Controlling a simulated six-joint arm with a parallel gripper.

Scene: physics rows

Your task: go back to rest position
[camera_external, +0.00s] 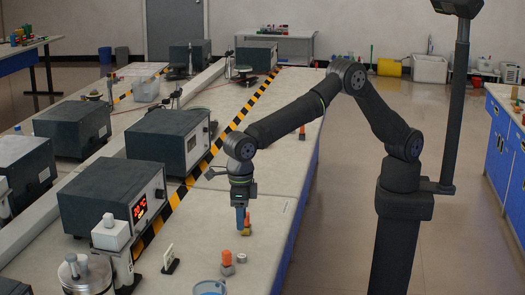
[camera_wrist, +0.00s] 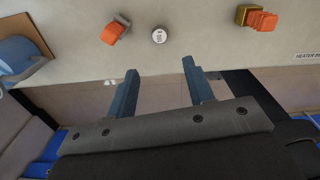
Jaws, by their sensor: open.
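My gripper (camera_external: 240,222) points down over the near part of the long bench, its blue fingers beside an orange and brass-coloured weight (camera_external: 248,229) in the outside view. In the wrist view my gripper (camera_wrist: 160,83) is open, with nothing between its fingers. The orange and brass-coloured weight (camera_wrist: 258,18) lies beyond the fingers to the right there, apart from them. The arm is bent, reaching from its column out over the bench.
An orange-topped piece (camera_external: 227,259) and a small silver cylinder (camera_external: 241,258) stand nearer the camera, with a blue round container (camera_external: 209,288) at the bottom edge. Dark instrument boxes (camera_external: 112,194) line the bench's left side behind striped tape. The floor right of the bench is mostly clear.

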